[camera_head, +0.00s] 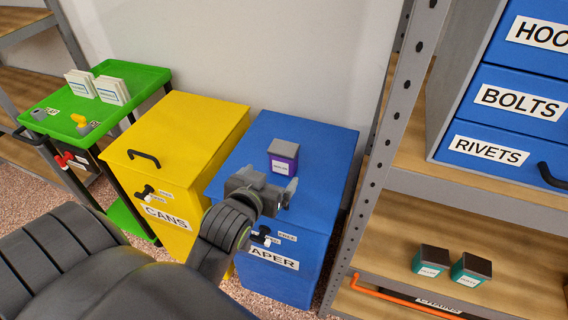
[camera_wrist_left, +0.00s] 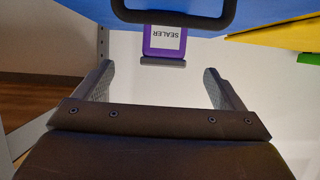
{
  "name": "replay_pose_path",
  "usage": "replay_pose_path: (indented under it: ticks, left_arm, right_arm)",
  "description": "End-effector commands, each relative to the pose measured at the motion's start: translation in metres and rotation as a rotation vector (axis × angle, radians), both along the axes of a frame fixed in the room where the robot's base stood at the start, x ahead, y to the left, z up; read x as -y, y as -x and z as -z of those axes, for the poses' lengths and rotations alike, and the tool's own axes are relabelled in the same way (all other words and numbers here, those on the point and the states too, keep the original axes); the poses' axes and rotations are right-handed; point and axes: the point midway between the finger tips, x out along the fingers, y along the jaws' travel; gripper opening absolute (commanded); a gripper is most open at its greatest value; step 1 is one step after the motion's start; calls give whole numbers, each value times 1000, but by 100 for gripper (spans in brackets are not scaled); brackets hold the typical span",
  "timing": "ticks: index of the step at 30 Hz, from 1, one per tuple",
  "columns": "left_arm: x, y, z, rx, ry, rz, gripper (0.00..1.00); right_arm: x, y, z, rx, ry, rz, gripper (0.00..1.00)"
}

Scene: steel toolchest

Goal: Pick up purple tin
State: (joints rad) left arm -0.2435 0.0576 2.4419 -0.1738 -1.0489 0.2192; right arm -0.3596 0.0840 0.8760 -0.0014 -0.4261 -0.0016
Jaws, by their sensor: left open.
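The purple tin (camera_head: 284,163) with a grey lid stands upright on top of the blue paper bin (camera_head: 326,140). In the left wrist view the tin (camera_wrist_left: 164,38) appears upside down with a white SEALER label, beyond the fingertips and roughly midway between them. My left gripper (camera_head: 268,182) is just in front of the tin, over the bin's front part, open and empty. In the left wrist view my left gripper (camera_wrist_left: 158,80) shows both fingers spread with nothing between them. My right gripper is in neither view.
A yellow cans bin (camera_head: 190,125) stands to the left, beside a green cart (camera_head: 140,78) with boxes on it. A grey shelf post (camera_head: 385,150) rises close on the right. Two teal tins (camera_head: 432,260) sit on the low shelf. A black handle (camera_wrist_left: 172,22) crosses the left wrist view.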

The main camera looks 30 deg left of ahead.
Motion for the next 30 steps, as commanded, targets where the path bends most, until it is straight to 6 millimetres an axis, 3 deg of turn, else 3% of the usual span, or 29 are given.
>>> replay_pose_path:
  ticks: [3,9,17,22,30]
  left_arm:
    - [-6,-25,10,0,-4,1,91]
    - [-13,-55,23,0,-1,0,91]
    - [-19,-71,29,0,-2,1,91]
    - [-31,-94,35,0,-5,0,91]
    - [-34,-111,43,-1,0,0,91]
  right_arm:
    - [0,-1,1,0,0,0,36]
    - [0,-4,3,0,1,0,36]
    - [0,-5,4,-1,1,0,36]
    - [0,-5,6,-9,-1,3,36]
    - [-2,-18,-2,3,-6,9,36]
